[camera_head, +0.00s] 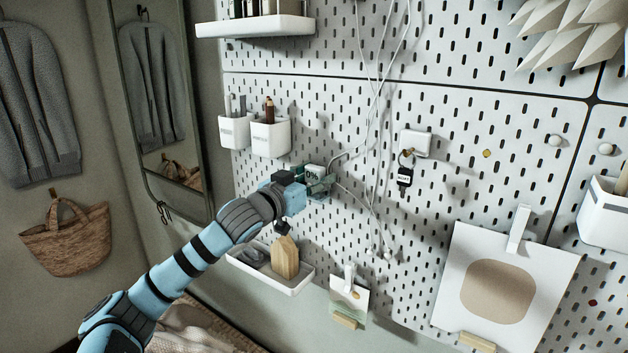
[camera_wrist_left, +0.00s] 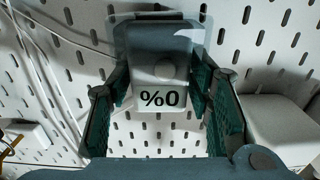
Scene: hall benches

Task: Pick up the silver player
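The silver player (camera_wrist_left: 163,75) is a small pale box with a round button and an upside-down "0%" mark in the left wrist view. In the left wrist view both fingers of the left gripper (camera_wrist_left: 161,85) lie very close to the player's sides. I cannot tell whether they touch it. The gripper hides part of the player in the head view. My right gripper is not in view.
White cables (camera_head: 372,110) hang close to the right of my left gripper. White cups (camera_head: 270,138) are above left, and a shelf tray (camera_head: 290,288) with a wooden block (camera_head: 285,257) is below. A white hook box with keys (camera_head: 415,143) is to the right.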

